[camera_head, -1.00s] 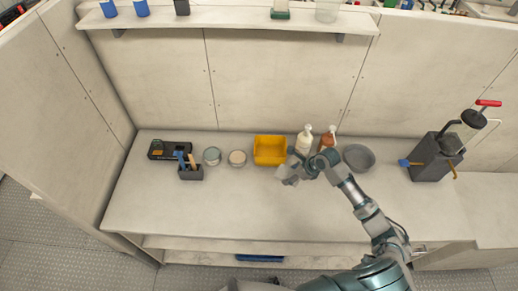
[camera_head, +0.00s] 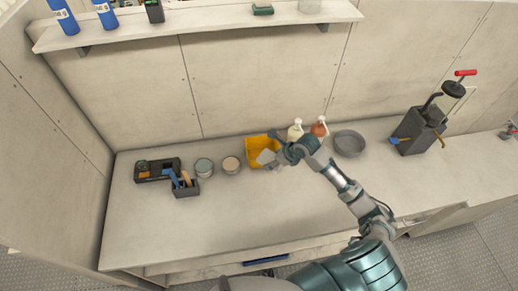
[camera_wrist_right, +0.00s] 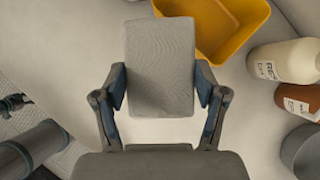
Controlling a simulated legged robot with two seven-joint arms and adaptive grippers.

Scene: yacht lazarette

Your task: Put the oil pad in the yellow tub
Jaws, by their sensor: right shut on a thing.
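The oil pad is a grey rectangular block (camera_wrist_right: 160,68), held between the two fingers of my right gripper (camera_wrist_right: 160,90) in the right wrist view. In the head view the pad (camera_head: 266,157) shows pale at the tip of my right gripper (camera_head: 274,157), overlapping the front right part of the yellow tub (camera_head: 258,143). The tub also shows at the top of the right wrist view (camera_wrist_right: 232,48), just beyond the pad's far end. The tub's visible inside looks empty; part of it is hidden. My left gripper is not in view.
A cream bottle (camera_head: 294,131) and an orange-brown bottle (camera_head: 319,128) stand just right of the tub. A grey bowl (camera_head: 349,144) is further right. The front of the bench (camera_head: 230,220) is clear.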

